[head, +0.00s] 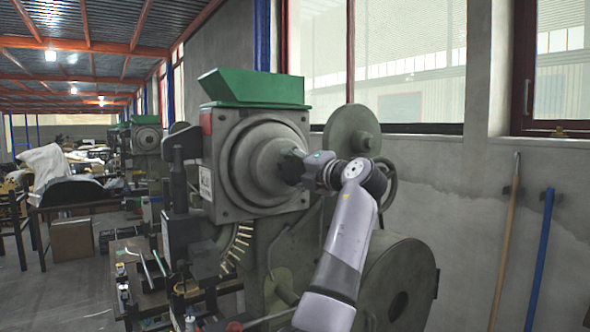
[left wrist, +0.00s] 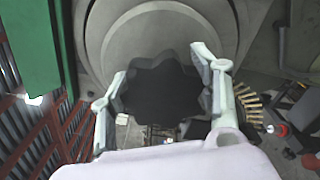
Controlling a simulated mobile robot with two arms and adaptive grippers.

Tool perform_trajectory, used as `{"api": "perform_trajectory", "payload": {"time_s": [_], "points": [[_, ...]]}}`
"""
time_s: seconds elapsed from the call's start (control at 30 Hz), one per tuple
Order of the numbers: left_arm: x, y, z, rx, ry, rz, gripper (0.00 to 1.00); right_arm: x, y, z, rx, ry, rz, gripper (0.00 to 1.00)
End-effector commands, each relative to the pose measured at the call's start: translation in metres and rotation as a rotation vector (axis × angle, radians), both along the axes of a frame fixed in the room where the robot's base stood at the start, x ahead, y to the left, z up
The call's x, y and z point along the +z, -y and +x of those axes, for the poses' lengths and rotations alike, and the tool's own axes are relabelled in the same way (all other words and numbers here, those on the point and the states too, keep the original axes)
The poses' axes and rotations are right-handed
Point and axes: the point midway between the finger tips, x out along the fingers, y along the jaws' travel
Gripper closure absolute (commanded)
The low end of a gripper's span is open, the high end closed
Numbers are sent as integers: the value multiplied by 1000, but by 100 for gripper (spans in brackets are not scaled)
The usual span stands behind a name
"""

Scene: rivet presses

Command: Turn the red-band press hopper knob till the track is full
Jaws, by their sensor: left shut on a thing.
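The near press has a green hopper (head: 255,88) on top, a red patch (head: 206,123) at its upper left corner and a round stepped grey housing (head: 245,160). The dark lobed hopper knob (head: 290,167) sticks out of the housing's centre and shows large in the left wrist view (left wrist: 160,92). My left gripper (head: 304,170) is shut on the knob, one finger on each side of it (left wrist: 160,68). The curved track (head: 238,248) below the housing holds a row of several brass-coloured rivets, also visible in the left wrist view (left wrist: 248,100). My right gripper is not in view.
A flywheel (head: 352,132) and a large round guard (head: 400,283) stand right and behind. A dark press column (head: 180,200) stands left of the housing. A brown pole (head: 505,240) and a blue pole (head: 540,260) lean on the wall. More machines are far left.

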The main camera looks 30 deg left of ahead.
Motion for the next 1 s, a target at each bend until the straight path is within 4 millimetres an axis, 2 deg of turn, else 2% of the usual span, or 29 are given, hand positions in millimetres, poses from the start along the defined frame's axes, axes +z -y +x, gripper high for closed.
{"api": "perform_trajectory", "payload": {"time_s": [0.67,0.7,1.0], "points": [[-3,0,0,2,53,-30,71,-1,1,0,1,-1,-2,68],[-4,0,0,2,53,-30,42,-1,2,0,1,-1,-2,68],[-2,0,0,1,54,-28,22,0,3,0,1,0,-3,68]]}}
